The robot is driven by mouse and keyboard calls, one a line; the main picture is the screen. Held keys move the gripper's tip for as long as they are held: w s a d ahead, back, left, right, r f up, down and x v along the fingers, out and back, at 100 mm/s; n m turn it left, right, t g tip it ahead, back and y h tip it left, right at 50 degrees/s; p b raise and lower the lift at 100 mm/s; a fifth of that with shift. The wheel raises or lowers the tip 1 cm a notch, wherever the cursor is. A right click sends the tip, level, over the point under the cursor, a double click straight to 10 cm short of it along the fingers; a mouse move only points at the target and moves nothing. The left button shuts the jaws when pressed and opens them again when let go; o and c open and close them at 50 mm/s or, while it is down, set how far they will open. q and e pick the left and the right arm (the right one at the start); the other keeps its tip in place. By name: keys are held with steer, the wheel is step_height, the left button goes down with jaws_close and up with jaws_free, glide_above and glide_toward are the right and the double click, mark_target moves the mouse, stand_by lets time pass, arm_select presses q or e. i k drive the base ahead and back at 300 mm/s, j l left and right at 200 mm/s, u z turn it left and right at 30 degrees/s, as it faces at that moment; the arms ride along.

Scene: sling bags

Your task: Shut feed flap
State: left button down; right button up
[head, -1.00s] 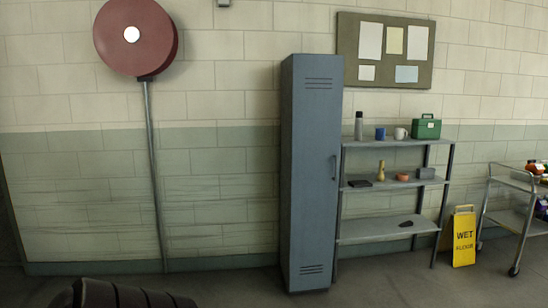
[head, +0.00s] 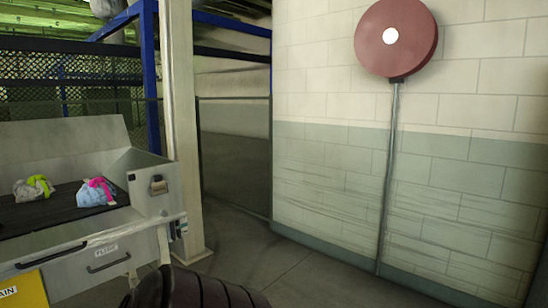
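A grey metal machine (head: 150,220) stands at the left of the head view, partly cut off by the left edge. Its open top holds a dark bed with two small bundles: a white and lime-green one (head: 34,188) and a pale blue and pink one (head: 96,192). A grey panel (head: 60,140) stands raised along the back of the bed. I cannot tell for sure whether this panel is the feed flap. Neither of my grippers is in view.
The machine's front has dark handles and a yellow panel (head: 30,290) at lower left. A cream post (head: 182,130) stands beside it, with blue framing and dark mesh behind. The floor between is clear.

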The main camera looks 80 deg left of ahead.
mark_target(15, 251)
steer(key=u, duration=3.9)
